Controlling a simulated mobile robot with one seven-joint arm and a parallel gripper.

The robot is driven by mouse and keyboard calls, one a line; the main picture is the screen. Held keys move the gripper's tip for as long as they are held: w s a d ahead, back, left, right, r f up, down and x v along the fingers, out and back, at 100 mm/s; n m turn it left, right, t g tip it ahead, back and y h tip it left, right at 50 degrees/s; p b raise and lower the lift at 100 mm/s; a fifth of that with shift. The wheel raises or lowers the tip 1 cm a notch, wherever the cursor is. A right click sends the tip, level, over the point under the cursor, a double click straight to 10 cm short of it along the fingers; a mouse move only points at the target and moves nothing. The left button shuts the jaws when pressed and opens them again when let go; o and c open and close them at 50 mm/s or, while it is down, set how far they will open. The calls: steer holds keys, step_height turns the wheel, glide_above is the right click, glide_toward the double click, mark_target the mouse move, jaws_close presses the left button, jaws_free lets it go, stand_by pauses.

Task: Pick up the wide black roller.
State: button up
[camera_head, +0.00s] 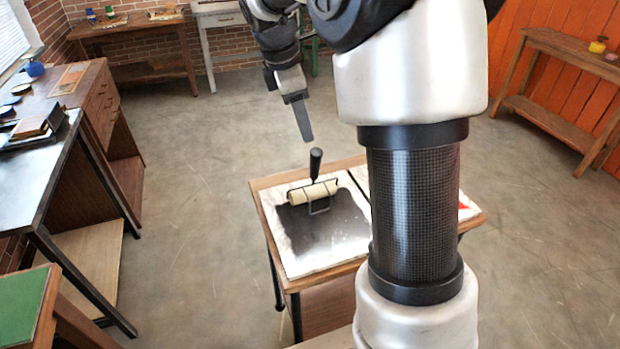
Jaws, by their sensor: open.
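A roller (315,190) rests on an inked white slab (294,258) on a small wooden table. Its cylinder looks cream, not black; its wire frame and handle are black. The handle (315,163) points up. My gripper (304,122) comes down from the top, open and empty, seen edge-on so that the fingers overlap. Its tip shows just above and left of the handle top in the picture, with a visible gap. I cannot tell how far apart they are in depth. No other roller shows; my arm hides part of the table's right side.
The small table's wooden rim (268,233) surrounds the slab. A dark-topped bench (40,180) and a green-topped table (22,305) stand at left. A wooden bench (570,48) stands at the right wall. The floor (200,200) between them is clear.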

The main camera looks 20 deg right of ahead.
mark_target(313, 150)
steer(key=b+x, duration=0.1)
steer(key=x, duration=0.9)
steer(key=shift+d+f, duration=0.15)
steer(key=shift+f, duration=0.25)
steer(key=shift+s+d+b+x, duration=0.15)
steer(key=shift+b+x, duration=0.15)
steer(key=shift+x, duration=1.05)
steer(key=shift+s+d+b+x, duration=0.15)
steer(key=shift+b+x, duration=0.1)
steer(key=shift+x, duration=1.1)
steer(key=shift+a+r, duration=0.1)
steer(key=shift+c, duration=0.2)
steer(key=c, duration=1)
